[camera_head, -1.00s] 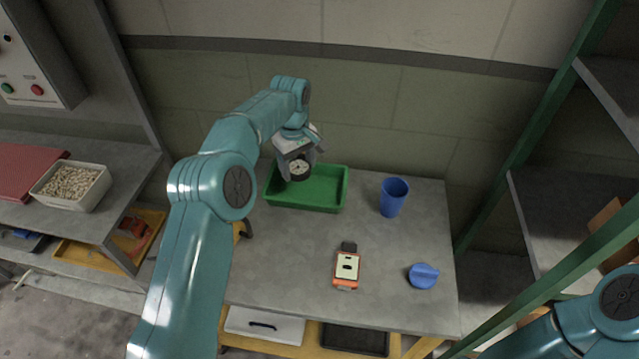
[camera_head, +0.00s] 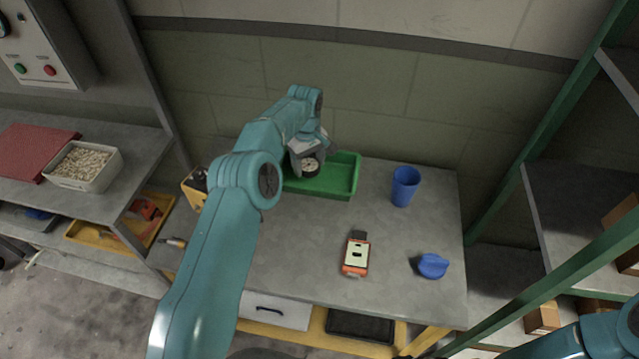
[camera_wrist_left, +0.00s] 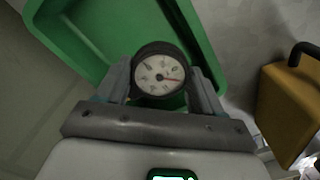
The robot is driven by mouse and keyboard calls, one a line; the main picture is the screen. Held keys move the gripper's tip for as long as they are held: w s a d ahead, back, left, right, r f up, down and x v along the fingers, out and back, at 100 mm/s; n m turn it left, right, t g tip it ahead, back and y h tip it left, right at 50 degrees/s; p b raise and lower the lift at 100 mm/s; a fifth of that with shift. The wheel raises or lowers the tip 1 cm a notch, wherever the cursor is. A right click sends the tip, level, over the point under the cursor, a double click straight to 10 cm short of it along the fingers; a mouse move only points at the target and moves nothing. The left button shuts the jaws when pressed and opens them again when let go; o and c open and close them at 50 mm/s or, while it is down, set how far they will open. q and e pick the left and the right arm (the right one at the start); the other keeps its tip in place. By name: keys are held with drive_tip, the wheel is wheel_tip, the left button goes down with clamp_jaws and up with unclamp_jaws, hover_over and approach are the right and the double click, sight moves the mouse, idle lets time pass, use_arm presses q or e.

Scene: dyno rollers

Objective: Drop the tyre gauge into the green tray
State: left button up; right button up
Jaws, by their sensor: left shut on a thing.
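The tyre gauge (camera_wrist_left: 158,74) is a round black dial with a white face. My left gripper (camera_head: 309,164) is shut on it, with a finger on each side of the dial in the left wrist view (camera_wrist_left: 162,82). The gauge also shows in the head view (camera_head: 310,167). The green tray (camera_head: 345,192) stands at the back of the workbench. The gripper and gauge appear over its left part in the head view; in the wrist view the tray (camera_wrist_left: 77,54) lies below and beyond the gauge. My right gripper is out of view.
On the grey workbench (camera_head: 300,245) are a blue cup (camera_head: 404,186), an orange meter-like device (camera_head: 356,255) and a blue round lid-like piece (camera_head: 432,266). A yellow object (camera_head: 195,187) stands left of the tray, partly behind my arm. A green-framed shelf (camera_head: 560,100) rises at right.

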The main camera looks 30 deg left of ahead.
use_arm(q)
drive_tip(key=shift+d+f, duration=0.2)
drive_tip(key=shift+f, duration=0.3)
drive_tip(key=shift+a, duration=0.1)
drive_tip(key=o, duration=0.9)
drive_tip(key=shift+o, duration=1.2)
